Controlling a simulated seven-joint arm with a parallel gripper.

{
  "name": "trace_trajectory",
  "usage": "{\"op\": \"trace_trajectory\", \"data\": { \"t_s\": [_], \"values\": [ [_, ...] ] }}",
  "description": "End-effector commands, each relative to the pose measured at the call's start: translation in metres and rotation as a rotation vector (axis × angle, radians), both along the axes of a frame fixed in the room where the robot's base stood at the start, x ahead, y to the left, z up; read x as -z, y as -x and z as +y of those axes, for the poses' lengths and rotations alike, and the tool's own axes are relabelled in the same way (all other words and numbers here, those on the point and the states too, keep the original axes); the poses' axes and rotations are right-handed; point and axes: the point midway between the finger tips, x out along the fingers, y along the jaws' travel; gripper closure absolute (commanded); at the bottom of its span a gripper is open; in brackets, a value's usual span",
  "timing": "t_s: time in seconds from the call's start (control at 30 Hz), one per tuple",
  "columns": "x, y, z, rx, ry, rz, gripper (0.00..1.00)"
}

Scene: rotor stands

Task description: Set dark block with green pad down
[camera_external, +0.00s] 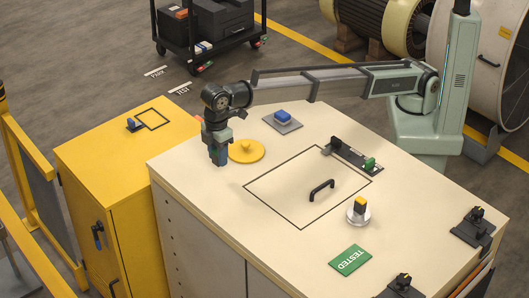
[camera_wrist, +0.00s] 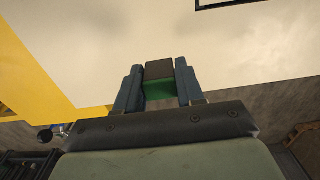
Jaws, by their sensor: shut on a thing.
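My gripper (camera_external: 217,156) hangs pointing down over the back left part of the cream bench top (camera_external: 215,195), left of the yellow disc. In the wrist view its two blue-grey fingers are closed on the dark block (camera_wrist: 159,69), one on each side. The block's green pad (camera_wrist: 159,91) shows on the side towards the wrist camera. In the external view the fingers mostly hide the block. I cannot tell whether its underside touches the bench.
Near my gripper are a yellow disc (camera_external: 246,151) and a blue piece on a grey plate (camera_external: 283,122). A black-outlined area (camera_external: 270,190) holds a black handle (camera_external: 321,190). A yellow cabinet (camera_external: 95,160) stands left.

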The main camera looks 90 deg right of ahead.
Motion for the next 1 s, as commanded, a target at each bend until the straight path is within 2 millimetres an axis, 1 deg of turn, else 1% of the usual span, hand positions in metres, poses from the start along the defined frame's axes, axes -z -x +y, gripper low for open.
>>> {"op": "trace_trajectory", "data": {
  "t_s": [0.03,0.1,0.2,0.37,0.6,1.0],
  "values": [
    [0.011,0.001,-0.001,0.0,0.001,0.001,0.93],
    [0.022,0.001,-0.001,0.001,0.001,0.001,0.93],
    [0.032,0.0,0.0,0.001,0.001,0.001,0.93],
    [0.042,0.0,0.0,0.001,0.001,0.001,0.93],
    [0.07,0.001,0.0,0.001,0.001,0.001,0.93],
    [0.074,0.0,0.0,0.002,0.0,0.0,0.93]
  ]
}}
